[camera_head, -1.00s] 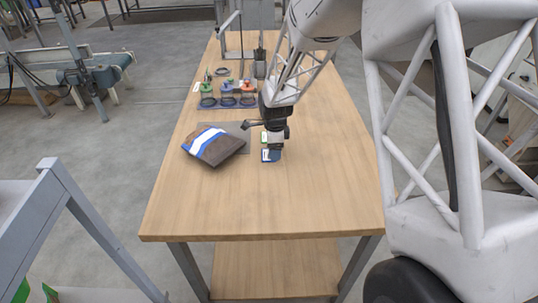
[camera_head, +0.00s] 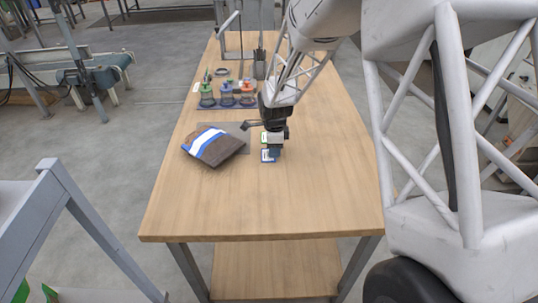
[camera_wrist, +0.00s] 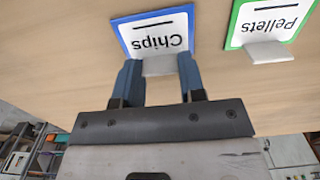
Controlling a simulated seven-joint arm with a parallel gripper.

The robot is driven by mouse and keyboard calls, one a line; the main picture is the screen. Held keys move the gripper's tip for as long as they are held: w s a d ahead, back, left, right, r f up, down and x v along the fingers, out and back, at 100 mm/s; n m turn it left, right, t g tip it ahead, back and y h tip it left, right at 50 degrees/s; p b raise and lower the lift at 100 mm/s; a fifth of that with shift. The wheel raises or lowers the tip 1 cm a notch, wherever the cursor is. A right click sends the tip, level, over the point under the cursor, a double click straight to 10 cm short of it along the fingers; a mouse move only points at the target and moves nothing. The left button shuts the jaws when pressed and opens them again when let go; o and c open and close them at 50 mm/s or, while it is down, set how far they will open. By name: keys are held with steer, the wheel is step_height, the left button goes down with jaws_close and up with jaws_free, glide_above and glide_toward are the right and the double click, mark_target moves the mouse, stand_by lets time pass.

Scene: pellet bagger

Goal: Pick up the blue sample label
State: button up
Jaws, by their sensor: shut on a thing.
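The blue sample label (camera_wrist: 155,32) is a white card with a blue border reading "Chips", upside down in the wrist view. A pale tab (camera_wrist: 158,65) sticks out from its near edge. In the head view the label (camera_head: 268,158) is at the table's middle, right beneath my gripper (camera_head: 275,151). In the wrist view, the blue fingers of my gripper (camera_wrist: 159,72) stand on either side of the tab, shut on it. I cannot tell whether the label is clear of the wood.
A green-bordered "Pellets" label (camera_wrist: 268,20) lies close beside, with its own tab. A brown, blue and white bag (camera_head: 215,146) lies to the left on a grey plate. Several lidded jars (camera_head: 227,96) stand behind. The table's front (camera_head: 260,210) is clear.

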steer(key=shift+r, duration=0.8)
step_height(320, 180, up, 2)
steer(key=shift+r, duration=0.1)
steer(key=s+d, duration=0.1)
steer(key=s, duration=0.4)
steer(key=s+d, duration=0.1)
steer(key=s, duration=0.4)
steer(key=s+d+r, duration=0.1)
steer(key=s, duration=0.4)
steer(key=shift+s+r, duration=0.1)
steer(key=shift+s, duration=0.25)
steer(key=shift+w+a, duration=0.1)
